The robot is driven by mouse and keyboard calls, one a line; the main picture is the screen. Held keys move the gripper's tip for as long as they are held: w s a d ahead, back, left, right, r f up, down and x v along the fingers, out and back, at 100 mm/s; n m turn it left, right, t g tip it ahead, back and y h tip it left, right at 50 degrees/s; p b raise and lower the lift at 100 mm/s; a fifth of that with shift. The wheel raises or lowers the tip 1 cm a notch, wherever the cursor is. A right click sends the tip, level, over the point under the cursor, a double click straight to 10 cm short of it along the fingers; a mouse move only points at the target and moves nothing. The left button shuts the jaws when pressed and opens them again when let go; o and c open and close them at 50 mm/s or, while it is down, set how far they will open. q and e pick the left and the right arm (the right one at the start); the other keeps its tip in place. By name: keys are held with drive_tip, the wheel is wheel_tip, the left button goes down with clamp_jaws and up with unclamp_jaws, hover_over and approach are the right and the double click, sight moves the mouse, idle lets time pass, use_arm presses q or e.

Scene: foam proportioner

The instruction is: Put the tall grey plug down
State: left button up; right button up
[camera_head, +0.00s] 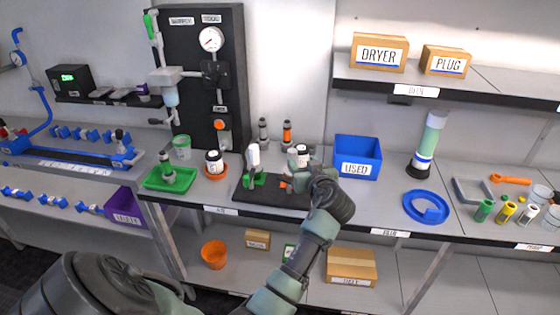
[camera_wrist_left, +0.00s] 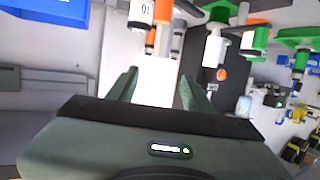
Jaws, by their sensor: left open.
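A tall grey plug (camera_head: 263,131) with a dark lower part stands upright at the back of the bench, beside a similar orange-topped plug (camera_head: 286,132). My left gripper (camera_head: 298,166) is over the bench at the right end of the black mat (camera_head: 240,190), with its fingers partly hidden by my wrist. In the left wrist view both fingers (camera_wrist_left: 160,88) are spread apart with nothing visibly held between them. A small white-labelled jar (camera_head: 302,152) shows right behind the gripper; whether they touch I cannot tell. My right gripper is out of view.
A white-and-green device (camera_head: 254,162) stands on the mat. A green tray (camera_head: 170,180) and labelled jar in an orange dish (camera_head: 216,172) are left.

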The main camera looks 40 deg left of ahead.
use_arm(q)
drive_tip(key=s+d+f+m+t+h, duration=0.2)
drive_tip(key=d+f+m+t+h, duration=0.45)
drive_tip(key=d, duration=0.75)
drive_tip(key=s+d+f+m+g+h, duration=0.2)
drive_tip(key=s+f, duration=0.2)
drive_tip(key=f, duration=0.6)
drive_tip(key=s+d+f+m+g+h, duration=0.15)
drive_tip(key=s+f, duration=0.25)
drive_tip(key=f, duration=0.6)
drive_tip(key=s+d+f+m+g+h, duration=0.1)
drive_tip(key=s+f+m+g, duration=0.15)
drive_tip(key=f, duration=0.65)
drive_tip(key=s+f+g+h, duration=0.1)
drive_tip(key=s+f+g, duration=0.4)
drive_tip(key=s+f, duration=1.35)
drive_tip(key=s+f+g, duration=0.1)
drive_tip(key=s+f, duration=0.1)
drive_tip(key=s, duration=0.9)
drive_tip(key=s+a+f+g, duration=0.1)
drive_tip(key=s+f+g, duration=0.1)
drive_tip(key=s, duration=1)
drive_tip(key=shift+s+a+f, duration=0.15)
drive_tip(key=shift+f, duration=0.45)
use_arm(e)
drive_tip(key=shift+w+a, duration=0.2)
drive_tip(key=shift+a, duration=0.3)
use_arm(q)
drive_tip(key=shift+m+g, duration=0.25)
